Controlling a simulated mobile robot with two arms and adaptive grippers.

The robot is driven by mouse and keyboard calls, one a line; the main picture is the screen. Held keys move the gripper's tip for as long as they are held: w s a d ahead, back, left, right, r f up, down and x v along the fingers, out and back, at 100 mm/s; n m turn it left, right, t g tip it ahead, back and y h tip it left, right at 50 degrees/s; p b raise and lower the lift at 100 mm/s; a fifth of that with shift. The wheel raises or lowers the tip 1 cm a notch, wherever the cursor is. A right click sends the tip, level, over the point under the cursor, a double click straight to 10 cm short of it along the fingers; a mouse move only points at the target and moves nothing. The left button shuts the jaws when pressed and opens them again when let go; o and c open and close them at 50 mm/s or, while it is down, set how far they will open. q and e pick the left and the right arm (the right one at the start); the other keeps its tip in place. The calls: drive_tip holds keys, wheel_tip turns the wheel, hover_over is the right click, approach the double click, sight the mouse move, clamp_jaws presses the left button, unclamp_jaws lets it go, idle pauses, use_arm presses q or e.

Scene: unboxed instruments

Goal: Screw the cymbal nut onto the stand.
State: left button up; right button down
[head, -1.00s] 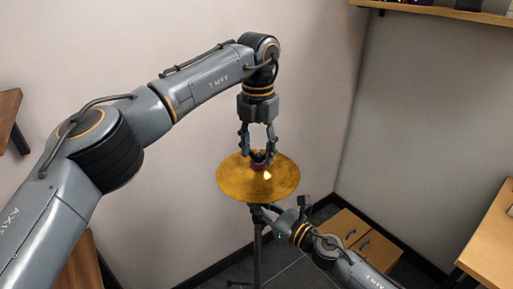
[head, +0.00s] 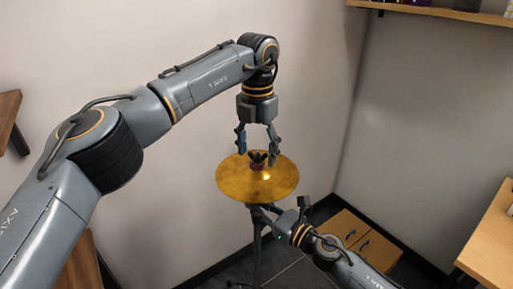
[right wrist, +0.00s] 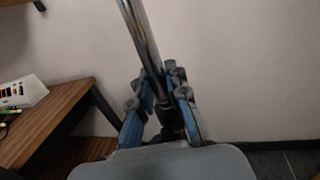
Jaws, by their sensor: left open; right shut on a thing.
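The gold cymbal (head: 232,182) lies on top of the black cymbal stand (head: 257,245) in the head view. A dark wing-shaped cymbal nut (head: 258,156) sits at the cymbal's centre, above a reddish piece (head: 258,166). My left gripper (head: 256,156) points down from above with its fingers spread wide on either side of the nut, apart from it. My right gripper (right wrist: 167,108) is shut on the stand's dark pole below the cymbal. Its fingers are mostly hidden in the head view. The nut's thread is hidden.
A wooden table (head: 492,240) is at the right edge and a shelf (head: 450,12) at the upper right. In the right wrist view a wooden desk (right wrist: 55,120) holds a white device (right wrist: 22,92).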

drive_tip(key=shift+f, duration=0.3)
use_arm(q)
wheel_tip(320, 180, up, 12)
drive_tip(key=shift+a, duration=0.15)
drive_tip(key=shift+w+f, duration=0.1)
use_arm(e)
drive_tip(key=c, duration=1.4)
unclamp_jaws()
drive_tip(key=shift+d, duration=0.1)
drive_tip(key=shift+o, duration=0.9)
drive_tip(key=shift+s+d+r, duration=0.1)
drive_tip(key=shift+d+r, duration=0.05)
drive_tip(key=shift+r, duration=0.1)
drive_tip(key=v, duration=1.2)
